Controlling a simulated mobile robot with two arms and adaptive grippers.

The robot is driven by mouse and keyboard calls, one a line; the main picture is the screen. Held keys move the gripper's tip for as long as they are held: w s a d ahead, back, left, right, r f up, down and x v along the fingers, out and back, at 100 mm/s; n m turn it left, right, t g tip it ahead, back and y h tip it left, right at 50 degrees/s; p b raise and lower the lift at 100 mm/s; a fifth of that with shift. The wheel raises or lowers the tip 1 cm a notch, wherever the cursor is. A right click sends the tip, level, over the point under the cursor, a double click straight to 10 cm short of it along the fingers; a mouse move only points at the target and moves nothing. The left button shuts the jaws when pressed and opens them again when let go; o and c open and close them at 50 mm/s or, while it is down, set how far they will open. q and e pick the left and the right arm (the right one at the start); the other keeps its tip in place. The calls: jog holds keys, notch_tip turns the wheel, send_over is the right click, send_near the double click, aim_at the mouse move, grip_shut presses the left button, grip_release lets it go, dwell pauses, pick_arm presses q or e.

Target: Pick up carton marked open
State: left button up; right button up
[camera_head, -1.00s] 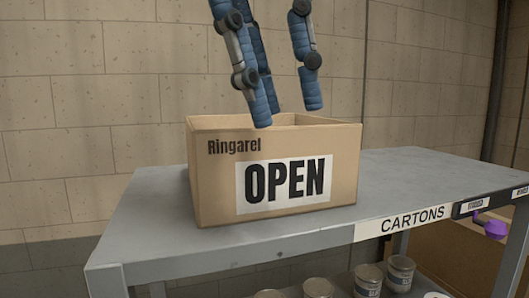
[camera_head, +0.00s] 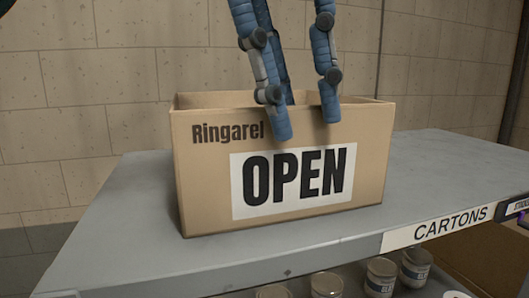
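The carton (camera_head: 208,190) is a brown box with an open top, reading "Ringarel" and bearing a white "OPEN" label. It stands upright on the grey shelf top. My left gripper (camera_head: 306,118), with blue fingers, hangs from above at the carton's front wall. Two fingers reach down in front of the wall's top edge. A third finger goes down behind that edge, its tip hidden. The fingers look open, straddling the wall; whether any touches it is unclear. My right gripper is not in view.
The grey shelf top (camera_head: 110,232) has free room left and right of the carton. A "CARTONS" label (camera_head: 437,228) is on its front edge. Several cans (camera_head: 381,277) stand below. A block wall (camera_head: 90,85) rises behind.

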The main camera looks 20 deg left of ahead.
pick_arm(q)
jog(key=shift+d+f, duration=0.2)
jog(key=shift+f, duration=0.45)
jog(key=f, duration=0.1)
send_over(322, 212)
jog(key=a, duration=0.1)
jog(key=f, duration=0.2)
jog(key=s+f, duration=0.1)
jog(key=f, duration=0.1)
jog(key=shift+a, duration=0.15)
jog(key=shift+w+f, duration=0.15)
jog(key=shift+f, duration=0.1)
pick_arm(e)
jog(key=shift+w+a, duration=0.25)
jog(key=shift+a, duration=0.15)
pick_arm(q)
jog(key=shift+c, duration=0.2)
jog(key=shift+s, duration=0.2)
grip_shut()
jog(key=shift+w, duration=0.1)
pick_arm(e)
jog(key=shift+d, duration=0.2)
